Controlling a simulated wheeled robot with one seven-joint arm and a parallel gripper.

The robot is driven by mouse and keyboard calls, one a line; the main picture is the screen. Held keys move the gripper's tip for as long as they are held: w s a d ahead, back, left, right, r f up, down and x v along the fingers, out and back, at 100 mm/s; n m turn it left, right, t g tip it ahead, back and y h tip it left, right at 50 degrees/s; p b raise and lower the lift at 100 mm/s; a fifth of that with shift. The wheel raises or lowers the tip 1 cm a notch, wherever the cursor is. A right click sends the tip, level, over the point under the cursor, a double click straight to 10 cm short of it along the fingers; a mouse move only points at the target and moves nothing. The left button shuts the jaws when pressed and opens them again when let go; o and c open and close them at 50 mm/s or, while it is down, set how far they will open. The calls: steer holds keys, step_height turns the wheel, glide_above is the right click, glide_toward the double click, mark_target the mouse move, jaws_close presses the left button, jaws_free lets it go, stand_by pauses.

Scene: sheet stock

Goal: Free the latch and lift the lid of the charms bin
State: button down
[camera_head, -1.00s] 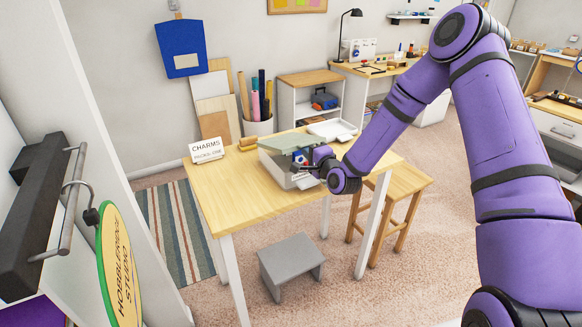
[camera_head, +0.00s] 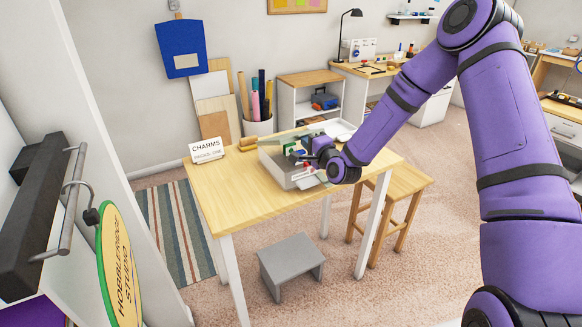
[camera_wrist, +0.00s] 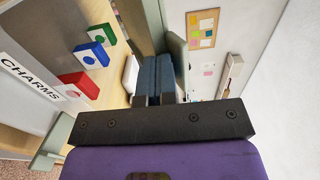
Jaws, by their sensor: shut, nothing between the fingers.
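The charms bin (camera_head: 303,182) is a pale grey box on the wooden table. Its grey-green lid (camera_head: 270,143) shows as a raised strip at the back of the bin; its exact angle is hard to tell. My gripper (camera_head: 309,156) is at the bin's right side, level with its top. In the wrist view my two fingers (camera_wrist: 160,78) are together and empty, and a grey-green panel (camera_wrist: 178,48) stands just beyond them. Small red (camera_wrist: 78,84), green (camera_wrist: 102,34) and blue (camera_wrist: 91,55) blocks show beside the fingers. The latch cannot be made out.
The table (camera_head: 240,190) is clear at front left. A white tray (camera_head: 338,129) lies behind the bin. A stool (camera_head: 400,185) stands at right.

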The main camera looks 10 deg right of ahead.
steer(key=shift+w+r, duration=0.1)
steer(key=shift+w+a+r, duration=0.3)
steer(key=shift+w+r, duration=0.55)
steer(key=shift+r, duration=0.5)
steer(key=shift+w+a+r, duration=0.25)
steer(key=shift+w+r, duration=0.65)
steer(key=shift+r, duration=0.4)
steer(key=shift+w+a+r, duration=0.3)
steer(key=shift+w+r, duration=0.55)
steer(key=shift+r, duration=0.5)
steer(key=w+a+r, duration=0.2)
steer(key=w+r, duration=0.3)
steer(key=w, duration=0.3)
steer(key=shift+a+r, duration=0.15)
steer(key=shift+a, duration=0.15)
